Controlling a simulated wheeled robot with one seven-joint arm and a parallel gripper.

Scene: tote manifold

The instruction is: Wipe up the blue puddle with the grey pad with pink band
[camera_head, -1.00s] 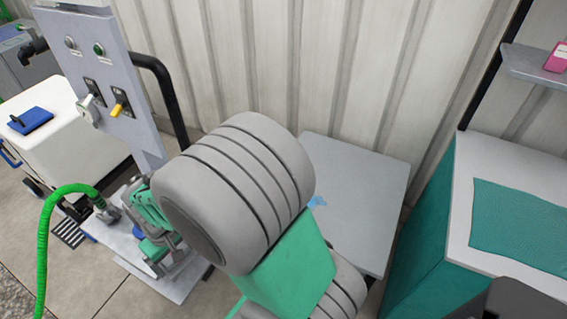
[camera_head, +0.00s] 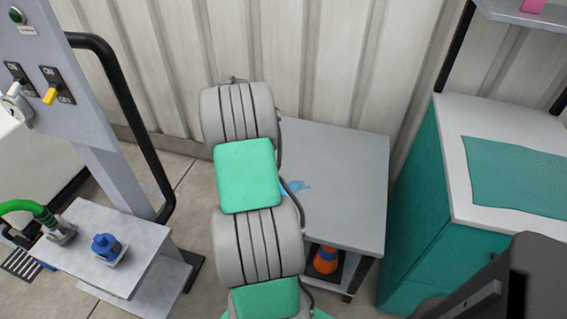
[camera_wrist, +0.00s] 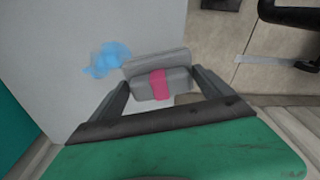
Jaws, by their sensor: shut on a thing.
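The grey pad with the pink band (camera_wrist: 145,84) is between the fingers of my gripper (camera_wrist: 158,90) in the wrist view; the gripper is shut on it. The blue puddle (camera_wrist: 106,60) lies on the grey table top just left of the pad in that view. In the head view the puddle (camera_head: 294,187) shows as a small patch near the left part of the grey table (camera_head: 345,170). There my arm hides the gripper, the pad and perhaps part of the puddle. I cannot tell whether the pad touches the table.
An orange and blue object (camera_head: 326,260) sits on the shelf under the table. A teal cabinet (camera_head: 420,220) with a teal mat (camera_head: 515,165) stands to the right. A panel stand (camera_head: 75,110) and a low stand with a blue fitting (camera_head: 108,248) are left.

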